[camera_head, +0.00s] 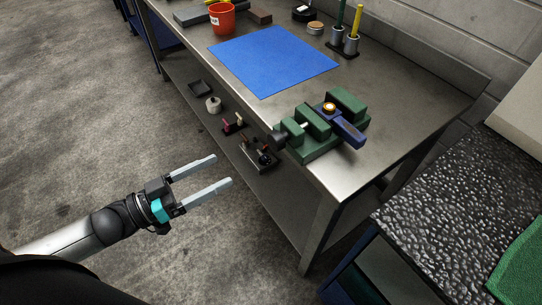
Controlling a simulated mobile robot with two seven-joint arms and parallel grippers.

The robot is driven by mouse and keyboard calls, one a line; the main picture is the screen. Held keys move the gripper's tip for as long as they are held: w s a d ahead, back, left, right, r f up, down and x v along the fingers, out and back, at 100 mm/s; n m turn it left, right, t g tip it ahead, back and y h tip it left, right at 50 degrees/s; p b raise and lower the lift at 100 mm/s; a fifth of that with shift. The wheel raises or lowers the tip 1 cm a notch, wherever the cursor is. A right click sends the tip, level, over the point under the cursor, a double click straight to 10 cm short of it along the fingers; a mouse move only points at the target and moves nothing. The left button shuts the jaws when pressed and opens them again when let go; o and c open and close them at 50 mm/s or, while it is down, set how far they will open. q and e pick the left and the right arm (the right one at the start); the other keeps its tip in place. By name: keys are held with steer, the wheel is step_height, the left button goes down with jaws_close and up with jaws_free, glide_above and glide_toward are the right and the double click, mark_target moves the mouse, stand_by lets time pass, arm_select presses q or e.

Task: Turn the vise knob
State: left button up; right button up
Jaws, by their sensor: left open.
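A green vise (313,134) is at the front corner of the metal workbench. Its dark round knob (278,140) sticks out at the bench's front edge, on the vise's left side. A blue piece with a yellow-orange round top (329,107) is on the vise's right part. My left gripper (224,171) is open and empty, in front of the bench, apart from the vise and to the lower left of the knob. My right gripper is not in view.
The workbench (393,115) carries a blue mat (273,60), a red cup (221,19) and holders with green and yellow tools. Several small items lie on the lower shelf (230,150). A dark textured surface (450,190) stands at right. The floor around my gripper is clear.

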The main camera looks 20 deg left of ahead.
mark_target(272, 143)
arm_select(q)
steer(key=shift+n+y, duration=0.3)
steer(key=shift+y, duration=0.2)
steer(key=x, duration=0.4)
steer(key=b+x, duration=0.1)
steer(key=x, duration=0.4)
steer(key=b+x, duration=0.1)
steer(key=x, duration=0.4)
steer(key=shift+w+a+f, duration=0.15)
steer(key=shift+w+f, duration=0.15)
steer(key=shift+w, duration=0.1)
jaws_close()
